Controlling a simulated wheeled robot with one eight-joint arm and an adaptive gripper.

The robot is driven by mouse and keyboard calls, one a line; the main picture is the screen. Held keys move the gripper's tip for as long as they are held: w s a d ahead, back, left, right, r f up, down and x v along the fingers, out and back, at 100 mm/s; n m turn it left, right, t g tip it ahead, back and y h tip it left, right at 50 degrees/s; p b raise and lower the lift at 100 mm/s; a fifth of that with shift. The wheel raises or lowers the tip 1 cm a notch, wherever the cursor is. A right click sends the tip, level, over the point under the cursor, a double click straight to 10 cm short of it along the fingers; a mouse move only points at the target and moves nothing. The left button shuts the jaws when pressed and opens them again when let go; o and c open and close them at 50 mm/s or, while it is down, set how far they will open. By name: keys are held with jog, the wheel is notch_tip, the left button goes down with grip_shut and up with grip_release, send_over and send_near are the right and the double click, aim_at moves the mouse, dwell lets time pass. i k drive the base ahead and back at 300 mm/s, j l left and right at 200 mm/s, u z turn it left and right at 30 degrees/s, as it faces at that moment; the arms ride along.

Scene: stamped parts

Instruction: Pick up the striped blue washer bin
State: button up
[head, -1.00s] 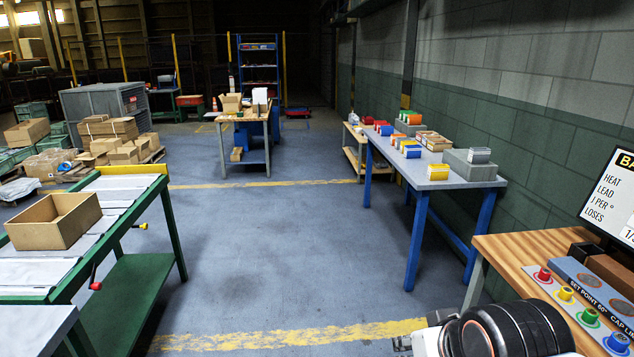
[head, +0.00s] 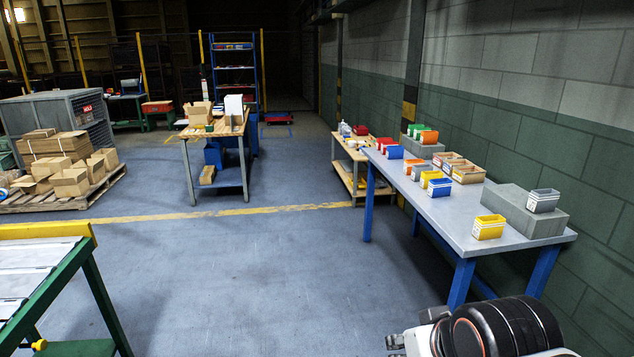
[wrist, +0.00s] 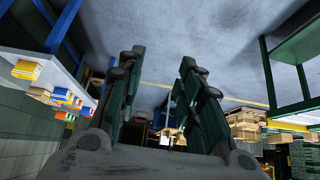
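Several small bins stand on the blue-legged grey table (head: 515,248) at the right. A blue bin (head: 439,188) is at the table's middle, by the left edge, and another blue bin (head: 394,152) is farther back. Both have pale marks in front; I cannot tell stripes at this size. My gripper (wrist: 160,65) is open and empty in the wrist view, with its two dark fingers apart. It is well away from the bins. The table and bins also show small at the left of the wrist view.
Yellow bins (head: 489,227), a grey bin (head: 543,201) on a grey block (head: 522,215), tan bins (head: 468,174) and orange and red ones crowd the table. A green-framed bench (head: 60,290) is at left. The floor between is clear.

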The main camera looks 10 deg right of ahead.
aim_at(437, 188)
jog(key=i+l+z, duration=0.1)
jog(key=i+z, duration=0.2)
jog(key=i, duration=0.8)
jog(key=i+j+z, duration=0.15)
jog(key=i+z, duration=0.15)
jog(key=i, duration=0.75)
